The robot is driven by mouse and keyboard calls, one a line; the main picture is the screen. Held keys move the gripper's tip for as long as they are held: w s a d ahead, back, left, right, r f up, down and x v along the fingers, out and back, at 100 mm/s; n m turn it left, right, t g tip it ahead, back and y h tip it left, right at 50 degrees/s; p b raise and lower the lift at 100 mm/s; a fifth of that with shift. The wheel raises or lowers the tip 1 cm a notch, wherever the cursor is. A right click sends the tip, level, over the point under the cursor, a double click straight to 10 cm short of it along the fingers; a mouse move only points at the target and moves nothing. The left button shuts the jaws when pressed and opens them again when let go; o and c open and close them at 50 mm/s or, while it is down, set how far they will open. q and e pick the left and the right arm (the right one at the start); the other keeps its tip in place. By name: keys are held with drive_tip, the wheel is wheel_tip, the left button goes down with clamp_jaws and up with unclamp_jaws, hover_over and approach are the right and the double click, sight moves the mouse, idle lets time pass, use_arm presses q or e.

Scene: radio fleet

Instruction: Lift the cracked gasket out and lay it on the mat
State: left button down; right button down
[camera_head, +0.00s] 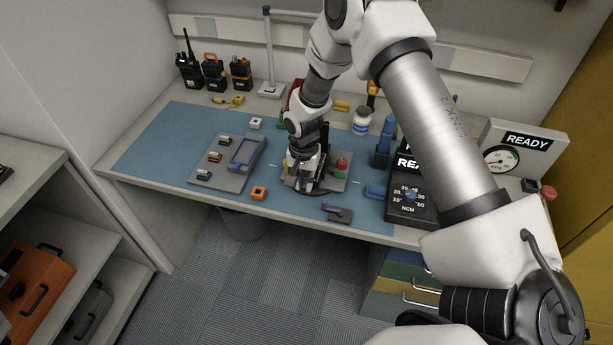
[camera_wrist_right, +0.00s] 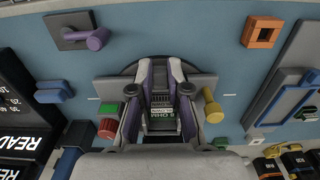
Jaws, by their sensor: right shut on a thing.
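My right gripper (camera_head: 301,186) points down over the grey fixture plate (camera_head: 333,184) in the middle of the mat. In the right wrist view, my right gripper (camera_wrist_right: 161,62) is shut with its fingers around a narrow gap. A green and white printed label (camera_wrist_right: 162,117) reading "8 OHM" shows between the fingers. The cracked gasket is mostly hidden by the fingers; its outline and crack cannot be made out. The blue mat (camera_head: 150,147) covers most of the bench. My left gripper is not in view.
A grey tray (camera_head: 221,180) with a blue frame (camera_head: 246,151) lies left of the fixture. An orange square block (camera_head: 259,193) and a purple-levered stand (camera_head: 338,213) are near the front edge. A black READY dial box (camera_head: 408,204) stands right. The left mat is clear.

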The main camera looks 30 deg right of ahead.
drive_tip(key=shift+s+a+r+b, duration=0.2)
drive_tip(key=shift+a+r+b, duration=0.05)
drive_tip(key=shift+r+b, duration=0.05)
drive_tip(key=s+a+r+b, duration=0.3)
drive_tip(key=s+a+r, duration=0.4)
drive_tip(key=a, duration=0.3)
drive_tip(key=shift+s+r, duration=0.15)
drive_tip(key=shift+s, duration=0.65)
drive_tip(key=shift+c, duration=1.9)
unclamp_jaws()
